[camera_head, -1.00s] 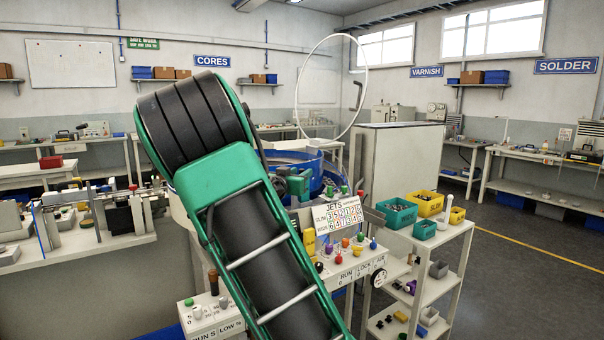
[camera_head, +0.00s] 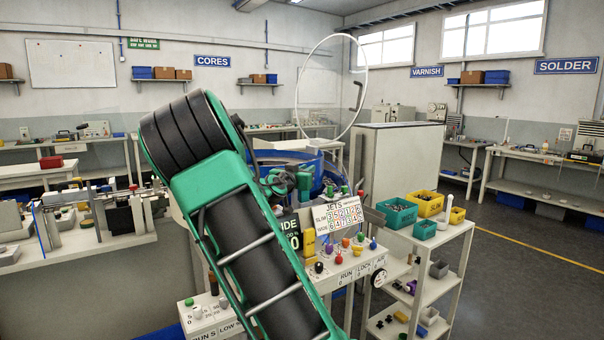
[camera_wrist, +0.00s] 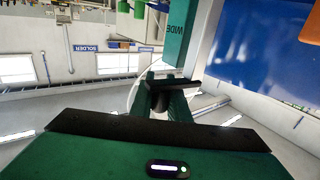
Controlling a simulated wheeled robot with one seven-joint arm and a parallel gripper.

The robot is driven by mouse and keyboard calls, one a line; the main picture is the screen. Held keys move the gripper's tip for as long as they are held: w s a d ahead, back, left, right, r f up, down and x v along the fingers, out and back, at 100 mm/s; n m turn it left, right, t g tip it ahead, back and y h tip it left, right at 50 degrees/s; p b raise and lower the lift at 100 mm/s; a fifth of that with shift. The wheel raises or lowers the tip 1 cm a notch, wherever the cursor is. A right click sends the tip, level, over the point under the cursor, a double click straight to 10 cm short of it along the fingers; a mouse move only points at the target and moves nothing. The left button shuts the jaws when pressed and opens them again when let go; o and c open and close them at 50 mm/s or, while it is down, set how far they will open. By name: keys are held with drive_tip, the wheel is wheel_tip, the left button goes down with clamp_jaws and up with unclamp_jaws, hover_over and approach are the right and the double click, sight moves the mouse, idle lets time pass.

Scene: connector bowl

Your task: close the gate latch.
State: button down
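I cannot clearly pick out the gate latch in either view. The blue bowl (camera_head: 318,172) stands behind the control stand, partly hidden by my arm. In the head view my gripper is small and partly hidden beside the bowl, among green and dark parts. In the wrist view my gripper (camera_wrist: 168,88) shows as green and black parts, and the gap between its fingers is not clear. A green panel marked WIDE (camera_wrist: 176,36) and a pale upright bar (camera_wrist: 205,38) lie just beyond it. I see nothing clearly held.
The control stand (camera_head: 345,262) carries coloured knobs and a JETS chart (camera_head: 338,213). A white shelf cart (camera_head: 440,262) with teal and yellow bins (camera_head: 428,203) stands to its right. A clear ring-shaped guard (camera_head: 333,88) rises behind. Open floor (camera_head: 520,270) lies at the right.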

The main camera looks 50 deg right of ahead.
drive_tip(key=shift+w+n+t+y, duration=0.15)
drive_tip(key=shift+n+t+y, duration=0.15)
drive_tip(key=shift+t, duration=0.3)
drive_tip(key=shift+w+d+r+n+t+y, duration=0.1)
drive_tip(key=shift+w+d+n+t+y, duration=0.1)
drive_tip(key=shift+n+t+y, duration=0.55)
drive_tip(key=shift+w+d+r+n+t+y, duration=0.15)
drive_tip(key=shift+n+t+y, duration=0.3)
drive_tip(key=shift+n+t, duration=0.45)
drive_tip(key=shift+w+d+f+n+t+y, duration=0.1)
drive_tip(key=shift+w+n+t+y, duration=0.15)
drive_tip(key=shift+n+t+y, duration=0.6)
drive_tip(key=shift+w+a+n+t+y, duration=0.2)
drive_tip(key=shift+w+n+t+y, duration=0.55)
drive_tip(key=shift+n+y, duration=1.55)
drive_tip(key=shift+w+a+n+t+y, duration=0.2)
drive_tip(key=shift+w+n+t+y, duration=0.65)
drive_tip(key=shift+y, duration=2.3)
drive_tip(key=shift+w+a+n+t+y, duration=0.25)
drive_tip(key=shift+n+t+y, duration=0.75)
drive_tip(key=shift+n+y, duration=1.55)
drive_tip(key=shift+w+y, duration=0.1)
drive_tip(key=shift+y, duration=0.25)
drive_tip(key=c, duration=1.7)
unclamp_jaws()
drive_tip(key=shift+w, duration=0.1)
